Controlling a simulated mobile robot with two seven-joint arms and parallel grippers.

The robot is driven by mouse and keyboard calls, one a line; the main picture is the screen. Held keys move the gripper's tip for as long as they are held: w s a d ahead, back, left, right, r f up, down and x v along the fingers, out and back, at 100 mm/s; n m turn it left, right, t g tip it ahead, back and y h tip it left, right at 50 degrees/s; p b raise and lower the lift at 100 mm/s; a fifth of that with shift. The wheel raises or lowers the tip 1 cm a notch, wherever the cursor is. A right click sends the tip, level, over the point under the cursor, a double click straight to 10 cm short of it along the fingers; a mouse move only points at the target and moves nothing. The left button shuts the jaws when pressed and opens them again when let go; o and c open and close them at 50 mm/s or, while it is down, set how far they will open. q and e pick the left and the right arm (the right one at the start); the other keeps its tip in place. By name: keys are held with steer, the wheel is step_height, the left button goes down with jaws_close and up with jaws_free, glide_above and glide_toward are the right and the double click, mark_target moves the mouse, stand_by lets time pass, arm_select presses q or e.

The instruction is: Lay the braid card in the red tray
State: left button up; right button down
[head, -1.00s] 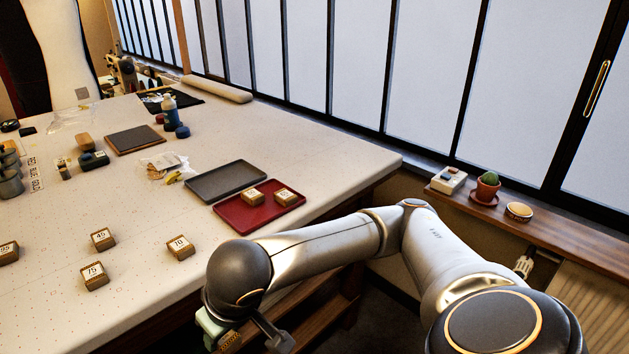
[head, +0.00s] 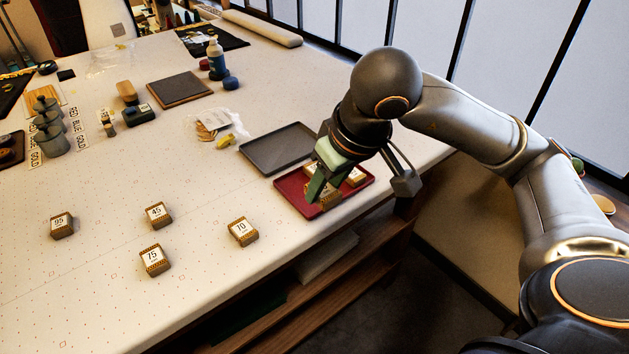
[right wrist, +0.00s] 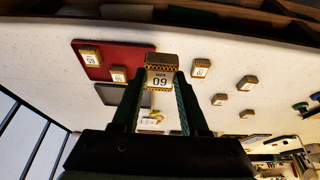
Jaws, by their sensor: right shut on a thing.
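My right gripper (head: 320,188) is shut on a braid card (right wrist: 160,78), a small block with a gold-and-black patterned edge. Its white label reads 60, upside down in the right wrist view. In the head view the held card (head: 329,197) shows over the red tray (head: 354,194), partly covered by the fingers. I cannot tell whether it touches the tray. The red tray also shows in the right wrist view (right wrist: 122,52), with two other braid cards (right wrist: 90,59) lying in it. My left gripper is not in view.
A grey tray (head: 270,157) adjoins the red tray. Several other numbered cards, among them 70 (head: 243,232) and 75 (head: 154,260), stand on the pale table. A plastic bag (head: 214,124) lies behind. The table's front edge is close to the red tray.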

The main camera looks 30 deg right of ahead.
steer(key=w+d+f, duration=0.1)
steer(key=w+f, duration=0.1)
steer(key=w+d+f, duration=0.1)
steer(key=w+f, duration=0.2)
steer(key=w+d+f, duration=0.1)
steer(key=w+f, duration=0.1)
steer(key=w, duration=0.1)
steer(key=shift+w+d+f+p, duration=0.2)
steer(key=shift+w+d+p, duration=0.05)
steer(key=shift+d+p, duration=0.15)
steer(key=shift+w+d+f, duration=0.1)
steer(key=shift+w+f, duration=0.1)
steer(key=shift+f, duration=0.1)
step_height(320, 180, down, 3)
steer(key=shift+w+d+p, duration=0.1)
steer(key=shift+w+p, duration=0.05)
steer(key=shift+p, duration=0.25)
steer(key=shift+f, duration=0.2)
